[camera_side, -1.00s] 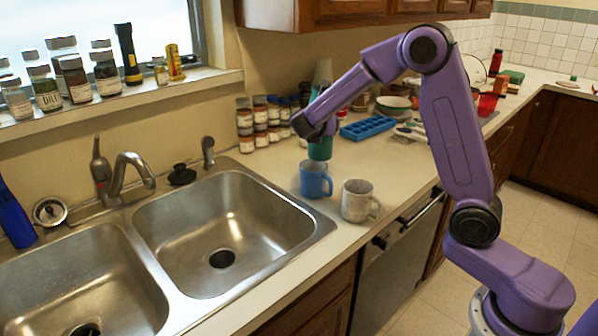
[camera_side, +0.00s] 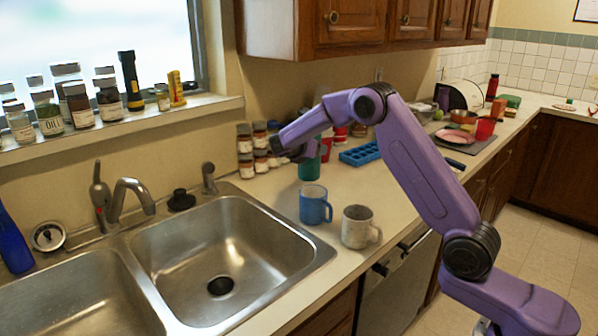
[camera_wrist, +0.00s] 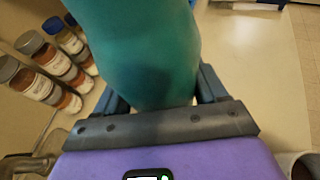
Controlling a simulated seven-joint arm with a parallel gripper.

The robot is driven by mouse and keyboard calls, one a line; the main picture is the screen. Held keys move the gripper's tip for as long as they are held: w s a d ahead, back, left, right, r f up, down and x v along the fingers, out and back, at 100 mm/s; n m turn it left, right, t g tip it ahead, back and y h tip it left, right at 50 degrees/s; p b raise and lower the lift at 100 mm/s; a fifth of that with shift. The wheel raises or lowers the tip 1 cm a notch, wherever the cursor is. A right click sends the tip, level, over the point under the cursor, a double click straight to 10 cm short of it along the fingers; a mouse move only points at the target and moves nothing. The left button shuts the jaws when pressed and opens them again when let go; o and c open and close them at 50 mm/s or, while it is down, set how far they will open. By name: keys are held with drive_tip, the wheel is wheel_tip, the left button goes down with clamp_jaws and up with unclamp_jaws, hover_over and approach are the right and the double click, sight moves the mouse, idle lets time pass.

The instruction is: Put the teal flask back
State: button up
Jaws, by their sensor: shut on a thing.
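The teal flask (camera_side: 309,170) is between the fingers of my gripper (camera_side: 303,152), behind the blue mug in the side view. In the wrist view the flask (camera_wrist: 145,45) fills the upper middle, with a dark finger on each side of it, so my gripper (camera_wrist: 158,92) is shut on it. The flask looks about upright. Its upper part is largely hidden by my gripper in the side view. I cannot tell whether its base touches the counter.
A blue mug (camera_side: 315,208) and a speckled white mug (camera_side: 357,228) stand in front of the flask. Stacked spice jars (camera_side: 245,150) are to its left, a blue ice tray (camera_side: 361,154) to its right. The sink (camera_side: 225,240) lies at front left.

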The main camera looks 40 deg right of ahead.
sight(299, 170)
drive_tip(key=shift+w+d+f, duration=0.2)
drive_tip(key=shift+w+f, duration=0.75)
drive_tip(key=shift+f, duration=0.6)
drive_tip(key=shift+w+d+f, duration=0.25)
drive_tip(key=shift+w+f, duration=0.75)
drive_tip(key=shift+f, duration=0.6)
drive_tip(key=shift+w+d+f, duration=0.2)
drive_tip(key=shift+w+f, duration=0.75)
drive_tip(key=shift+f, duration=0.6)
drive_tip(key=shift+f, duration=0.15)
drive_tip(key=o, duration=1.2)
drive_tip(key=shift+c, duration=0.2)
